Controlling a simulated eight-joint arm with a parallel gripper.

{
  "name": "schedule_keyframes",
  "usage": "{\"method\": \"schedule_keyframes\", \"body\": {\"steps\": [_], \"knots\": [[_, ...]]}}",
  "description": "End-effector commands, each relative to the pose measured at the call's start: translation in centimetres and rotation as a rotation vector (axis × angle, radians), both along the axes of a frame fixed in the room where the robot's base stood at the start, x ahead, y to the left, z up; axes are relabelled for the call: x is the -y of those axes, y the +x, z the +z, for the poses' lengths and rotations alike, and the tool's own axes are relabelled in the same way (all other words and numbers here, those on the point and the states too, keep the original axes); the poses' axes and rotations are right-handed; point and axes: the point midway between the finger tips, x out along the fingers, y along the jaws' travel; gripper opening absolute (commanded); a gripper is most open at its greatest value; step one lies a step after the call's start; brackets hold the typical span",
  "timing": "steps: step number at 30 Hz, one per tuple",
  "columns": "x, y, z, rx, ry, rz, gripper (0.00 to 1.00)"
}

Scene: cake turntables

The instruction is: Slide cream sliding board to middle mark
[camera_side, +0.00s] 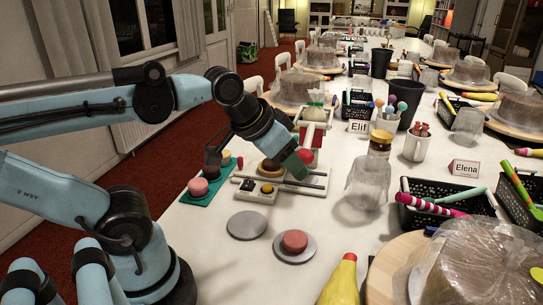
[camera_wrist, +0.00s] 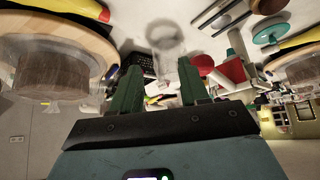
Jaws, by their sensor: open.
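A pale cream board (camera_side: 312,188) with dark rails lies on the white table, just below and behind my gripper in the side view. What looks like the same pale board with a dark strip shows at the top right of the wrist view (camera_wrist: 209,17). I cannot make out a middle mark on it. My gripper (camera_side: 300,164) points down above the board's far part, and its green fingers hide some of it. In the wrist view my gripper (camera_wrist: 158,85) has its two green fingers apart with nothing held between them. I cannot tell whether it touches anything.
A red-and-white press (camera_side: 313,125) stands behind. A pink piece (camera_side: 198,187) sits on a green mat, and a red piece (camera_side: 294,241) on a grey disc. A clear wrapped jar (camera_side: 368,185) is to the right.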

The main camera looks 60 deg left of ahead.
Motion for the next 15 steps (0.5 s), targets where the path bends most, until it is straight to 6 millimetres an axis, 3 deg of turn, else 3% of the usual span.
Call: {"method": "schedule_keyframes", "body": {"steps": [11, 15], "knots": [[-5.4, 2.4, 2.0, -0.149, 0.164, -0.115, 0.45], [-8.9, 3.5, 2.7, -0.239, 0.227, -0.192, 0.45]]}}
